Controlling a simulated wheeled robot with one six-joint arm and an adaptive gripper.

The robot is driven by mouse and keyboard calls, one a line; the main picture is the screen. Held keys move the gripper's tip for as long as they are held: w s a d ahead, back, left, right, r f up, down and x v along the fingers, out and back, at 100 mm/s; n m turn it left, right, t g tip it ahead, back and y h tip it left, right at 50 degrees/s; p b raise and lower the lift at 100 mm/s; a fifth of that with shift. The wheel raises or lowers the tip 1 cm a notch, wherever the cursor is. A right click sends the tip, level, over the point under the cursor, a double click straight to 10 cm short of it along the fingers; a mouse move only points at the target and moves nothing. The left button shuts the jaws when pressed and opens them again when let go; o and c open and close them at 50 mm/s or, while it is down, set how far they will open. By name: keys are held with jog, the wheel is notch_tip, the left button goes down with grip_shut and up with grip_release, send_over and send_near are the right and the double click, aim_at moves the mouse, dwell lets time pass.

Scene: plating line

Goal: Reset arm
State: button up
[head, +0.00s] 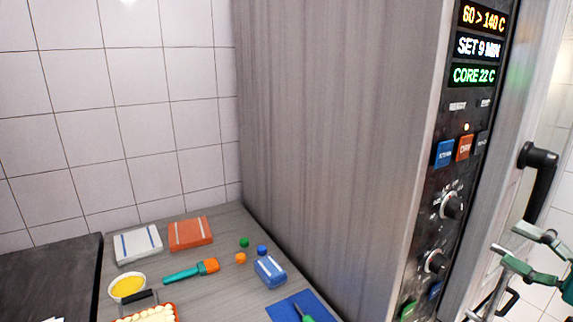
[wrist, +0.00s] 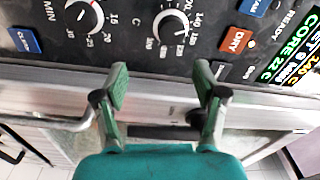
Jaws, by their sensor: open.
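My gripper (head: 532,261) is at the right edge of the head view, in front of the oven. In the wrist view my gripper (wrist: 160,88) has its two green fingers spread, with nothing between them. The oven's control panel (wrist: 125,50) is just beyond the fingertips, with two dials, a blue button and an orange DRY button. I cannot tell whether a finger touches the panel. In the head view the panel (head: 427,200) shows 60 > 140 C, SET 9 MIN and CORE 22 C.
The oven's black door handle (head: 540,165) stands out close above my gripper.

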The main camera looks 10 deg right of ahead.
jog(key=w+a+f+m+h, duration=0.2)
jog(key=w+a+f, duration=0.1)
jog(key=f, duration=0.6)
jog(key=s+a+f+h, duration=0.2)
jog(key=a+f, duration=0.2)
jog(key=f, duration=0.3)
jog(key=s+a+f+g+h, duration=0.1)
jog(key=s+a+f, duration=0.1)
jog(key=a+f, duration=0.35)
jog(key=s+a+f+h, duration=0.2)
jog(key=a+f, duration=0.1)
jog(key=f, duration=0.6)
jog(key=s+a+f+n+g+h, duration=0.1)
jog(key=s+a+f+n, duration=0.25)
jog(key=s, duration=0.35)
jog(key=s+a+f+n+g, duration=0.1)
jog(key=s+a+f+n, duration=0.2)
jog(key=s, duration=0.4)
jog(key=s+a+r+n+y, duration=0.1)
jog(key=s+a+n, duration=0.1)
jog(key=s, duration=0.4)
jog(key=s+a+r+n+y, duration=0.1)
jog(key=s+a+r+n, duration=0.1)
jog(key=s+n, duration=0.3)
jog(key=shift+s+a, duration=0.85)
jog(key=shift+s, duration=0.25)
